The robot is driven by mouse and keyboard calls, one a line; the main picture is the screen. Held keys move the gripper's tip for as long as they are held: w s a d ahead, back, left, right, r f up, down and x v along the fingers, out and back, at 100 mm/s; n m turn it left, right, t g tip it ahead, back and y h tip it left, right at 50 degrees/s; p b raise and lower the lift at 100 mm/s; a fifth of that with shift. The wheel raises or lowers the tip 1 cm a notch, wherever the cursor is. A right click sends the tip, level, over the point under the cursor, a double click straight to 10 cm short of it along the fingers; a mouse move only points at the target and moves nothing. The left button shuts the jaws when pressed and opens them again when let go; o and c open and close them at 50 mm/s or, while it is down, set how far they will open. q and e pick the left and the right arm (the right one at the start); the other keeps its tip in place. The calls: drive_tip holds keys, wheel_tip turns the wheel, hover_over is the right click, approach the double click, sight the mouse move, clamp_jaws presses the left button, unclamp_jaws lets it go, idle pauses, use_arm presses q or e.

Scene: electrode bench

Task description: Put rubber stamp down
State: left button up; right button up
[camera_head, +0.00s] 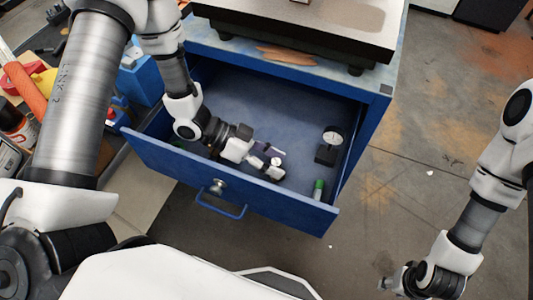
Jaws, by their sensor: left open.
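A blue drawer (225,185) stands pulled out of a blue cabinet. My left gripper (272,165) reaches down into the drawer, its fingers apart, near the drawer's middle. A small dark, purplish item (274,151) shows right beside the fingers; it may be the rubber stamp, but the fingers partly hide it and I cannot tell whether they touch it. My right gripper (388,284) is low at the right, over the floor and away from the drawer; its fingers are too small and turned away to judge.
A black-based gauge with a round white dial (333,136) stands in the drawer's right part. A green-capped cylinder (318,189) is near its front right corner. A heavy plate (300,30) sits on the cabinet.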

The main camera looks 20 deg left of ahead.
use_arm(q)
drive_tip(key=shift+a+r, duration=0.3)
drive_tip(key=shift+a, duration=0.05)
drive_tip(key=p+v, duration=0.3)
drive_tip(key=v, duration=0.8)
drive_tip(key=shift+p, duration=0.4)
drive_tip(key=shift+s+a, duration=0.1)
